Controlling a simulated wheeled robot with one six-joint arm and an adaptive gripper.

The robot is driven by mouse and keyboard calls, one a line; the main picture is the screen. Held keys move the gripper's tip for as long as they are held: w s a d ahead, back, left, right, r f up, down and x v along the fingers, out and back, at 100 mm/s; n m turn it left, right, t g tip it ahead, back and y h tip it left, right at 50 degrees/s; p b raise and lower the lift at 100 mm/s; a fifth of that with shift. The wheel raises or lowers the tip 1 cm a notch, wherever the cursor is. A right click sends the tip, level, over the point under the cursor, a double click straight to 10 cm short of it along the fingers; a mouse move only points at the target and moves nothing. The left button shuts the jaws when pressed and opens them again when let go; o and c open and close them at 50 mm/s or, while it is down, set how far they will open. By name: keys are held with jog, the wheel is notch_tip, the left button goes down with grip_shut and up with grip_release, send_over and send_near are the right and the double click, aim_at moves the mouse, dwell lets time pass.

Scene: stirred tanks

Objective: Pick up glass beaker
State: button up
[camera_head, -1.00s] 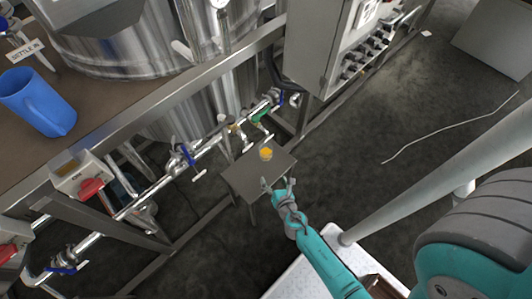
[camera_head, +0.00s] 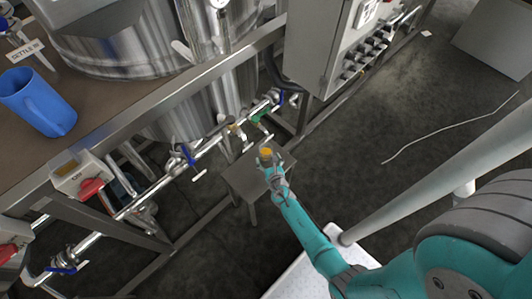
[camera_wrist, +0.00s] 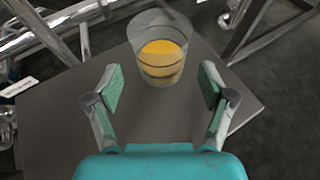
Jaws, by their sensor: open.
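The glass beaker (camera_wrist: 161,60) is clear, holds yellow-orange liquid and stands upright on a small grey table (camera_wrist: 58,118). In the head view the beaker (camera_head: 266,153) shows at the tip of my arm, partly hidden by the gripper. My gripper (camera_wrist: 160,85) is open in the wrist view, with one finger at the left and one at the right. The beaker is just beyond the fingertips, centred between them. Neither finger appears to touch it.
Metal pipes with valves (camera_head: 187,155) run beside the table under the steel frame. A control box (camera_head: 318,45) stands behind. A blue jug (camera_head: 37,102) is on the upper platform at left. Open dark floor (camera_head: 400,120) lies to the right.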

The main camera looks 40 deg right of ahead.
aim_at(268, 157)
jog(key=shift+x, duration=2.4)
jog(key=shift+r, duration=0.1)
jog(key=c, duration=1.3)
